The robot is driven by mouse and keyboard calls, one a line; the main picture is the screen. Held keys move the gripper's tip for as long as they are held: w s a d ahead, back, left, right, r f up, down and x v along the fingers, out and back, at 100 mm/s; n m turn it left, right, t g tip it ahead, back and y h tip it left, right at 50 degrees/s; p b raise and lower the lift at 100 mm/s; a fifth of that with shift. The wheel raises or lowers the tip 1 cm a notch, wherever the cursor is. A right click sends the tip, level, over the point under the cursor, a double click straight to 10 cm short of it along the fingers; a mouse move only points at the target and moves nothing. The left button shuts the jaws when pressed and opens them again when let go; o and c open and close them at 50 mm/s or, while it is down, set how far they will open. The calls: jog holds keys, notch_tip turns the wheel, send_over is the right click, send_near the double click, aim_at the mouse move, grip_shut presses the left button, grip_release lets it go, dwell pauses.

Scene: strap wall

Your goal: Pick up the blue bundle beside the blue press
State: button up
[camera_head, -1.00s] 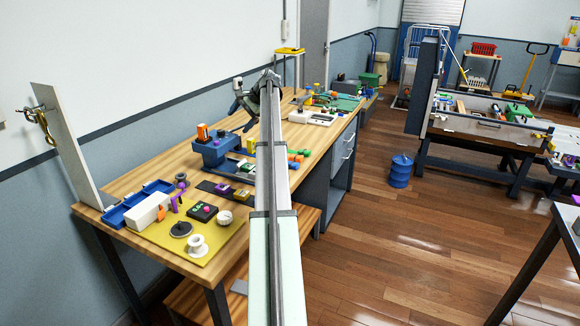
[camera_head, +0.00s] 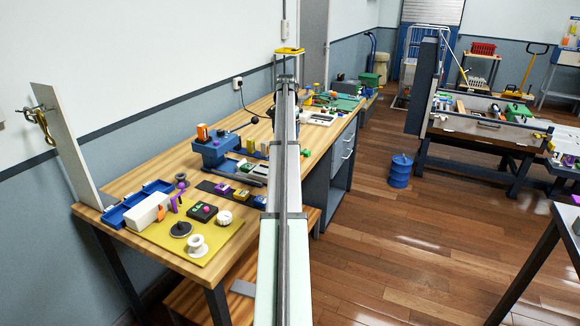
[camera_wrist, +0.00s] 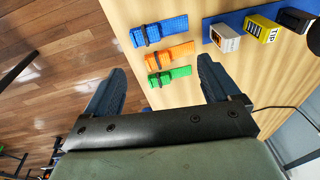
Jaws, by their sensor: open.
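In the wrist view, a blue bundle (camera_wrist: 160,30) with a dark band lies on the wooden bench top, the uppermost of three bundles in a row. An orange bundle (camera_wrist: 169,55) and a green bundle (camera_wrist: 169,76) lie below it in the picture. My gripper (camera_wrist: 159,64) is open and empty, with the green bundle and part of the orange one between its fingers in the picture. The blue bundle appears beyond the fingertips. The blue press (camera_head: 214,150) stands on the bench in the head view. My arm hides the gripper and probably the blue bundle there.
A blue strip with small boxes (camera_wrist: 226,38) lies right of the bundles in the wrist view. A yellow mat (camera_head: 220,238) with spools and a blue tray (camera_head: 136,205) occupy the bench's near end. A blue drum (camera_head: 400,171) stands on the floor.

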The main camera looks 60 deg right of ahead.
jog(key=shift+g, duration=0.5)
jog(key=f, duration=0.3)
jog(key=d+f, duration=0.1)
jog(key=f, duration=0.2)
jog(key=s+f, duration=0.1)
jog(key=f, duration=0.2)
jog(key=shift+d+f, duration=0.15)
jog(key=shift+f, duration=0.05)
jog(key=shift+s+d+f, duration=0.15)
jog(key=shift+s+f, duration=0.05)
jog(key=shift+f, duration=1.1)
jog(key=shift+s+d+f, duration=0.1)
jog(key=shift+s+f, duration=0.1)
jog(key=shift+f, duration=1.05)
jog(key=c, duration=1.2)
jog(key=shift+o, duration=0.2)
jog(key=shift+r, duration=0.1)
